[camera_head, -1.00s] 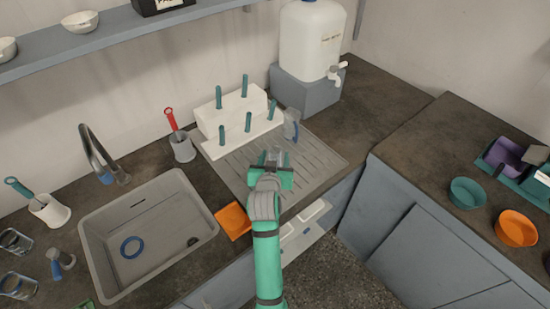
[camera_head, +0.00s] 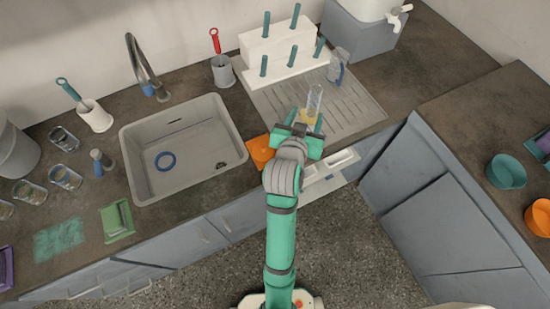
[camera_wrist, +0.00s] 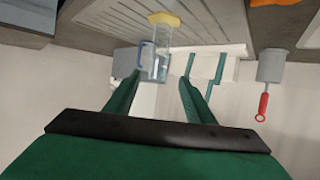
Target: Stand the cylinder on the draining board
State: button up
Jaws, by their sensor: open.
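The clear cylinder (camera_head: 315,97) with a yellow base stands upright on the grey ribbed draining board (camera_head: 357,108), near its front left part. In the wrist view, which is upside down, the cylinder (camera_wrist: 162,36) shows with its yellow base on the board (camera_wrist: 205,22). My gripper (camera_head: 301,124) is open and empty just in front of the cylinder, on the near side. In the wrist view its fingers (camera_wrist: 160,78) are spread, with the cylinder beyond their tips. The lower part of the base is partly hidden by my gripper in the head view.
A blue-handled clear jug (camera_head: 338,66) stands behind the cylinder, near the white peg rack (camera_head: 282,60). An orange cloth (camera_head: 261,150) lies left of my gripper, beside the sink (camera_head: 135,160) with a blue ring in it. The board's right part is clear.

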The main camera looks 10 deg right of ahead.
jog(key=s+a+f, duration=0.1)
jog(key=s+f, duration=0.1)
jog(key=s+a+f+n+y, duration=0.1)
jog(key=s+a+f, duration=0.1)
jog(key=s+a+f+n, duration=0.1)
jog(key=s+f, duration=0.1)
jog(key=f, duration=0.1)
jog(key=shift+s+a+t+y, duration=0.15)
jog(key=shift+a+t+y, duration=0.15)
jog(key=shift+t, duration=0.1)
jog(key=s+a+n+y, duration=0.1)
jog(key=s+a, duration=0.2)
jog(key=s, duration=0.6)
jog(key=s+a+f+n+t+y, duration=0.1)
jog(key=s+a, duration=0.2)
jog(key=s, duration=0.7)
jog(key=s+a+t+y, duration=0.1)
jog(key=s+a+y, duration=0.1)
jog(key=s, duration=0.7)
jog(key=shift+s+a+f+n, duration=0.2)
jog(key=shift+s+a+n, duration=0.15)
jog(key=shift+a, duration=0.55)
